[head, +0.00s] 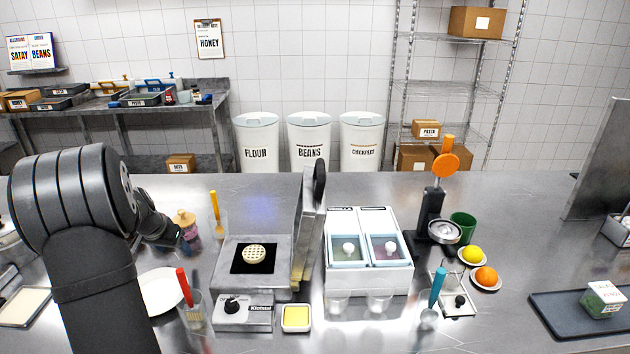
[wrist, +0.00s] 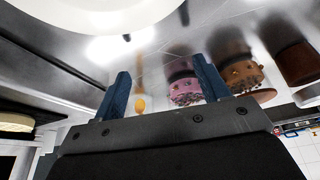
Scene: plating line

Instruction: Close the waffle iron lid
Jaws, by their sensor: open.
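The waffle iron (head: 245,310) stands on the steel counter with a knob on its front. Its lid (head: 309,230) stands open, upright along the right side of the base, with a black part (head: 319,180) at its top. A round waffle (head: 254,254) lies on the dark cooking plate. My gripper (wrist: 160,66) is open and empty in the wrist view, its two blue fingers well apart. In the head view my arm covers most of it; it is left of the waffle iron, apart from the lid.
A white plate (head: 163,292) and a cup with a red-handled tool (head: 185,288) are left of the iron. Small jars (head: 187,228) stand behind, near my gripper. A yellow-filled dish (head: 296,318) is in front. A white two-bin container (head: 368,277) stands close right of the lid.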

